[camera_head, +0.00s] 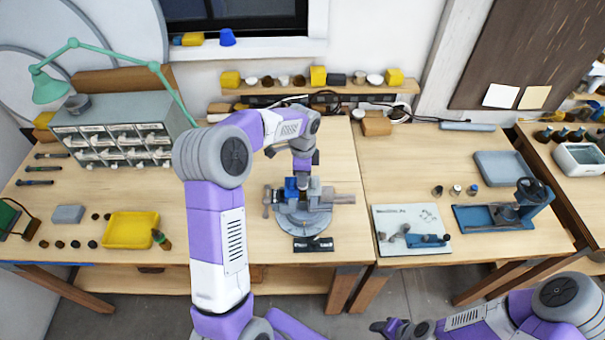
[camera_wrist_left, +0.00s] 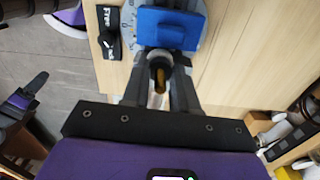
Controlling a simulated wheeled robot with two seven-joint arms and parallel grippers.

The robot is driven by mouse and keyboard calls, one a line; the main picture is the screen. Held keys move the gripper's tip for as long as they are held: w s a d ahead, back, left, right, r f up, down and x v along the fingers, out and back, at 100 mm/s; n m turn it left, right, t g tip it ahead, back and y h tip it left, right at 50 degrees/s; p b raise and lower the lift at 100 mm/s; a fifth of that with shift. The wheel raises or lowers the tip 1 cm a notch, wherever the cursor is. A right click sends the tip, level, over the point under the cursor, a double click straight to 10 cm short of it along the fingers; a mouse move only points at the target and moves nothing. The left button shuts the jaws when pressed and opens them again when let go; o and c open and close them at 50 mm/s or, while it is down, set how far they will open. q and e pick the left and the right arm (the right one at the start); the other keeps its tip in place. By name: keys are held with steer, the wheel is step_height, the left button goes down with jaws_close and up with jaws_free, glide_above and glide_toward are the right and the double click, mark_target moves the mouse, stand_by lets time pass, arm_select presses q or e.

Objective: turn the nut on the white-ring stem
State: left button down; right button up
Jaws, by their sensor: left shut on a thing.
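My left gripper (camera_head: 303,178) points down at the vise (camera_head: 303,222) on the middle of the bench. In the left wrist view its two fingers (camera_wrist_left: 160,90) are shut on a small part with a dark round top and a brass-coloured side (camera_wrist_left: 159,72), next to the blue vise jaw (camera_wrist_left: 168,28). I take this part to be the nut on the stem; the white ring cannot be made out. In the head view the arm and gripper hide it. My right gripper (camera_head: 388,327) is low in the head view, away from the bench; its finger gap is unclear.
A black label plate (camera_head: 313,244) lies in front of the vise. A yellow tray (camera_head: 131,230) stands to the left. On the right are small cylinders (camera_head: 456,190), a printed board (camera_head: 400,220) and a blue press-like tool (camera_head: 500,215). Bare wood surrounds the vise.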

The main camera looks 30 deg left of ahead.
arm_select(q)
steer(key=shift+w+r+m, duration=0.1)
steer(key=shift+r+m, duration=0.1)
steer(key=shift+m, duration=0.4)
steer(key=c, duration=0.9)
jaws_free()
steer(key=shift+f, duration=0.1)
steer(key=shift+o, duration=0.2)
step_height(320, 180, up, 8)
steer(key=shift+f, duration=0.2)
